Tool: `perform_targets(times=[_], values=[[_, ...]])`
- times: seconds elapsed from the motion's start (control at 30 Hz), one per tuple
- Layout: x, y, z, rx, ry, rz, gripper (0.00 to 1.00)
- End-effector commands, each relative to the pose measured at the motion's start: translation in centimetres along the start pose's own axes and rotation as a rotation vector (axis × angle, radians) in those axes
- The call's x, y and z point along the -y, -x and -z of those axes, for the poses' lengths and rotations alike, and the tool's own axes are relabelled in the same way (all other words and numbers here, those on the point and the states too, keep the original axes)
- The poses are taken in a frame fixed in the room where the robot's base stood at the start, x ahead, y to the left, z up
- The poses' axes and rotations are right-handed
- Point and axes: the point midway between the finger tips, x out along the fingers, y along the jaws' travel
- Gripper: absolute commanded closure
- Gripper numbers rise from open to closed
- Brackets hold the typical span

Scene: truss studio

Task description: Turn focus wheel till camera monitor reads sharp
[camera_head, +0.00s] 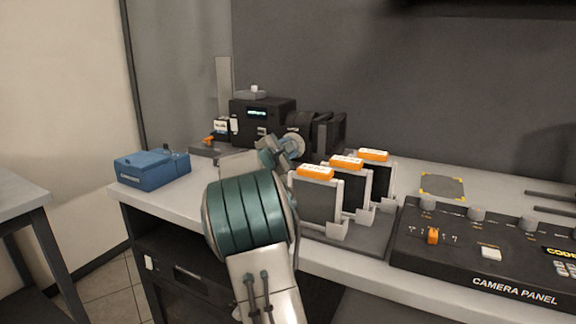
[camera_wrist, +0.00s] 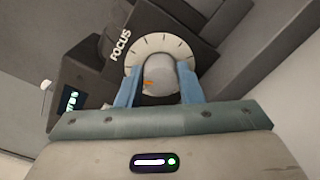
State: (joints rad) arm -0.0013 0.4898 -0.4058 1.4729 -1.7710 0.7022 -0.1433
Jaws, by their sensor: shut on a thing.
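The focus wheel (camera_head: 295,144) is a pale disc on the camera's near side, partly behind my gripper (camera_head: 277,146). In the wrist view the focus wheel (camera_wrist: 158,73) has a grey knob, tick marks and an orange pointer at the lower left, beside the word FOCUS. My gripper (camera_wrist: 160,88) is shut on the knob, one blue finger on each side. The display also shows in the wrist view (camera_wrist: 71,101), too small to read.
A rack of upright panels with orange tops (camera_head: 346,162) stands close to the right of my arm. A control desk marked CAMERA PANEL (camera_head: 480,250) is at the right. A blue box (camera_head: 152,169) sits at the bench's left end.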

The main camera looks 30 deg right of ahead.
Motion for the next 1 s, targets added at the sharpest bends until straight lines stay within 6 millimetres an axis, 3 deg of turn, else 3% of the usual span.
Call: perform_targets(times=[0.4,1.0], values=[[0.34,-0.03,0.11,-0.008,-0.243,0.002,0.9],[0.14,-0.03,-0.04,-0.012,-0.297,0.004,0.9]])
